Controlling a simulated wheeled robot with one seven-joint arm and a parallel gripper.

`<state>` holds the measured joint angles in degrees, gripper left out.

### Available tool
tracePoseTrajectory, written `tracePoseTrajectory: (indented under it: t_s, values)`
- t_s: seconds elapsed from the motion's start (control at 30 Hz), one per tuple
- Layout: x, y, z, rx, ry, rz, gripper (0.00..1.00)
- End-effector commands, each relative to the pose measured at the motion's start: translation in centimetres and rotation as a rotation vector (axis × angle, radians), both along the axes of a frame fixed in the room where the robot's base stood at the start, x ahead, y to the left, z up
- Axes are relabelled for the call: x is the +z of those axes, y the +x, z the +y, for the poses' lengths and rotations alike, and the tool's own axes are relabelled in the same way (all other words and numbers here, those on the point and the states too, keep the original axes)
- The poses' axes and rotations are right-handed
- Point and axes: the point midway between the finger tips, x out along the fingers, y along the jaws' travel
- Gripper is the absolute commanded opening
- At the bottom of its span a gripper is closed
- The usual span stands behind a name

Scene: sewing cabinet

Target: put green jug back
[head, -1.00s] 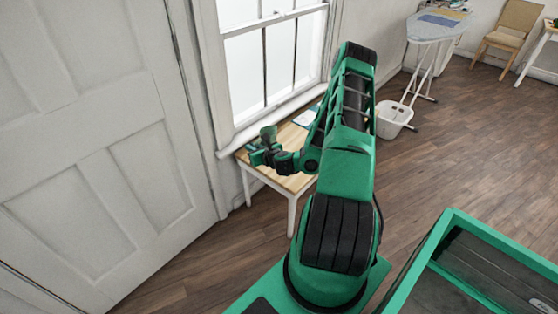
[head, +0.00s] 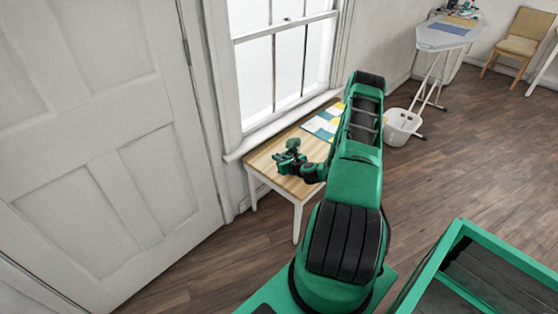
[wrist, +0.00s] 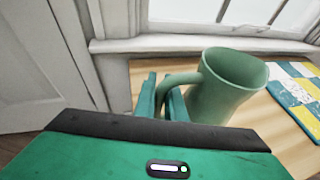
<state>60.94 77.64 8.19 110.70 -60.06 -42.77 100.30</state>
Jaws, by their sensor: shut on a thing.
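The green jug (wrist: 224,88) is upright in the wrist view, with its open top showing and its handle towards my gripper. My gripper (wrist: 166,98) is shut on the jug at its handle side. In the head view the jug (head: 293,143) is small at the end of my arm, and my gripper (head: 285,162) is over the left part of the wooden table (head: 262,160). I cannot tell whether the jug's base touches the tabletop; my gripper and wrist hide part of it.
A patchwork cloth (head: 322,124) lies on the table, right of the jug. A window (head: 285,60) is behind the table and a white door (head: 90,130) stands left. A white basket (head: 402,126) and an ironing board (head: 447,34) are farther right. Wooden floor is open at right.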

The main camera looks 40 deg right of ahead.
Motion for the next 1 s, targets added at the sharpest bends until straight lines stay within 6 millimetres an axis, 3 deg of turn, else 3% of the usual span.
tracePoseTrajectory:
  t_s: [0.1,0.47,0.5,0.57,0.9,1.0]
  values:
    - [-1.31,0.04,0.05,0.000,0.000,0.000,0.00]
    - [-1.56,0.03,0.00,0.000,0.000,-0.001,0.00]
    - [-1.56,0.02,0.01,0.000,0.000,0.000,0.20]
    - [-1.55,0.02,0.01,0.000,-0.001,0.000,0.29]
    - [-1.31,0.04,0.06,0.000,-0.001,0.000,0.29]
    - [-1.07,-0.88,0.14,-0.001,0.001,0.001,0.29]
